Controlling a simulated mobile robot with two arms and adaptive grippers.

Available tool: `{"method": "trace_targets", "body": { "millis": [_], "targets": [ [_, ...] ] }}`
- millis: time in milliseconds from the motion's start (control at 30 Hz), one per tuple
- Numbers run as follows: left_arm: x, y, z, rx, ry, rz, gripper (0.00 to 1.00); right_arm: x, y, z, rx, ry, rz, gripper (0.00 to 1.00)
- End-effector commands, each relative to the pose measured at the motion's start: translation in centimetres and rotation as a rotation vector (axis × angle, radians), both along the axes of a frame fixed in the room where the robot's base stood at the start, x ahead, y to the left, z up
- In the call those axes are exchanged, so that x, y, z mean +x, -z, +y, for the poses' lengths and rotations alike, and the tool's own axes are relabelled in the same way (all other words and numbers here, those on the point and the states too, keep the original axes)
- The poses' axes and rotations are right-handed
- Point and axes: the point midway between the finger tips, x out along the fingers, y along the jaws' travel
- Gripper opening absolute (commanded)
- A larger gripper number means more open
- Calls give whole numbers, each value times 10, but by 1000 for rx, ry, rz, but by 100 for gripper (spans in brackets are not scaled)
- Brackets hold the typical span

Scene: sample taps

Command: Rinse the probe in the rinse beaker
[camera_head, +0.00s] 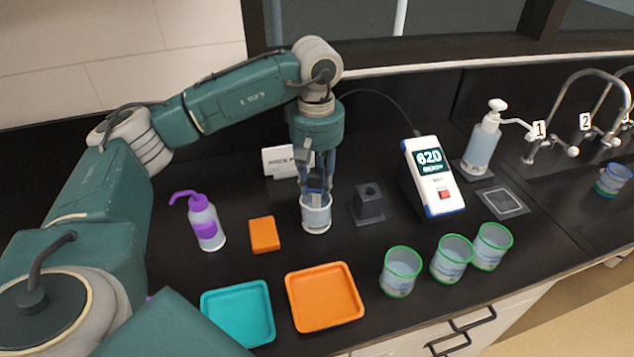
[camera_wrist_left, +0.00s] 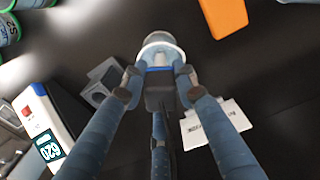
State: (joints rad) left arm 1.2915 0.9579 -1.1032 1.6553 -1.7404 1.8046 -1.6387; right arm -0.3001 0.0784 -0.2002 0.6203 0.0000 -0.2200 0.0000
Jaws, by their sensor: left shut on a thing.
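My left gripper (camera_head: 316,180) points down over the rinse beaker (camera_head: 316,217), a clear beaker with a pale rim on the black counter. The gripper is shut on the probe, a dark body with a blue band and a cable, which shows between the fingers in the left wrist view (camera_wrist_left: 160,88). The probe is over the beaker (camera_wrist_left: 160,43), and its lower end appears to be at or inside the mouth; the tip is hidden. The meter (camera_head: 433,178) reads 620 and stands to the right. The dark probe holder (camera_head: 369,204) is empty, just right of the beaker.
Three green-rimmed beakers (camera_head: 401,271) stand at the front right. An orange tray (camera_head: 324,297) and a teal tray (camera_head: 238,314) lie in front. A purple wash bottle (camera_head: 206,222), an orange block (camera_head: 264,235) and a white card (camera_head: 280,161) are nearby. A pump bottle (camera_head: 484,140) stands near the taps.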

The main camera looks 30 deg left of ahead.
Motion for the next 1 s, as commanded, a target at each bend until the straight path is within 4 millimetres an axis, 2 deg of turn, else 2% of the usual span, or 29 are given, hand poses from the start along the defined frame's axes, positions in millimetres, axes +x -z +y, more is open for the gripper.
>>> {"method": "trace_targets", "body": {
  "millis": [433,1000],
  "targets": [
    [0,-4,0,-1,0,-1,0,0,-3,-2,-3,-1,0,40],
    [0,-49,0,0,-1,0,0,0,-33,-2,-3,-1,0,40]
  ]
}}
